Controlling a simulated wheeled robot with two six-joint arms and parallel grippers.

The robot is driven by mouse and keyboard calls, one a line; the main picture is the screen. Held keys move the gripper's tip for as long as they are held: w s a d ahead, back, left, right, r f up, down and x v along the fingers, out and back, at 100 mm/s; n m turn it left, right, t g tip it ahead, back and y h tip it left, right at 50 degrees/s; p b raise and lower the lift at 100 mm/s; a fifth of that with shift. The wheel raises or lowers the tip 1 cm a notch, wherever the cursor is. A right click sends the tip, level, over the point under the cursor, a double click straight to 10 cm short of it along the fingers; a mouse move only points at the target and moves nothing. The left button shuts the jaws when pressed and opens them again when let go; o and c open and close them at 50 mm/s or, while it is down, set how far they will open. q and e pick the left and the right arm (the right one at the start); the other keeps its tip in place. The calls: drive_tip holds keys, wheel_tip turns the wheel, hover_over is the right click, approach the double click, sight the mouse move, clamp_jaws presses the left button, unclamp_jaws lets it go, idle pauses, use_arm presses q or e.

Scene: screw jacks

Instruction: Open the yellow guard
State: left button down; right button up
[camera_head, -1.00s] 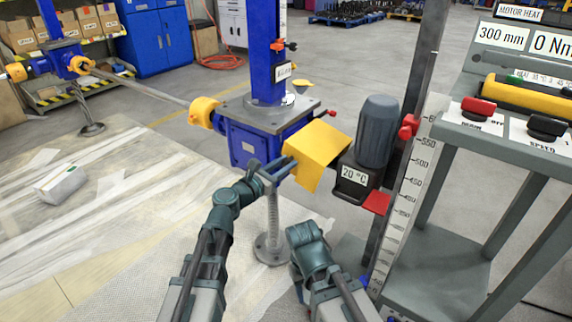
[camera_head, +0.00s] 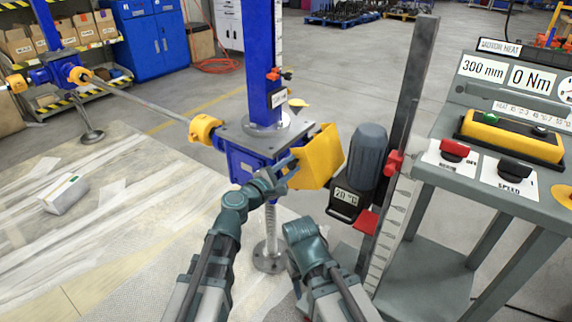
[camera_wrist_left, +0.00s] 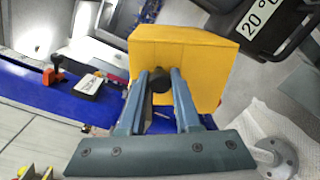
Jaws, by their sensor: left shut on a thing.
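The yellow guard (camera_head: 322,158) is a box-like cover at the right side of the blue screw-jack gearbox (camera_head: 243,162), tilted, with a broad face turned towards me. My left gripper (camera_head: 290,168) is at its left edge. In the left wrist view, the guard (camera_wrist_left: 190,62) fills the upper middle, and the fingers (camera_wrist_left: 160,92) are shut on a small black knob (camera_wrist_left: 160,80) at its near face. My right arm reaches in at the bottom centre of the head view, but its fingers do not show.
A grey motor (camera_head: 366,160) with a 20 °C display stands close right of the guard, beside a dark upright post (camera_head: 410,90). A control cart (camera_head: 480,160) with red and black knobs is at the right. A jack screw (camera_head: 270,232) runs below the gearbox.

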use_arm(q)
drive_tip(key=shift+s+d+r+m+p, duration=0.55)
drive_tip(key=shift+s+d+r+m, duration=0.2)
drive_tip(key=shift+m, duration=0.45)
use_arm(e)
drive_tip(key=shift+s+d+r, duration=0.15)
drive_tip(key=shift+r, duration=0.65)
use_arm(q)
drive_tip(key=shift+d, duration=0.15)
drive_tip(key=c, duration=0.6)
unclamp_jaws()
drive_tip(key=shift+w, duration=0.1)
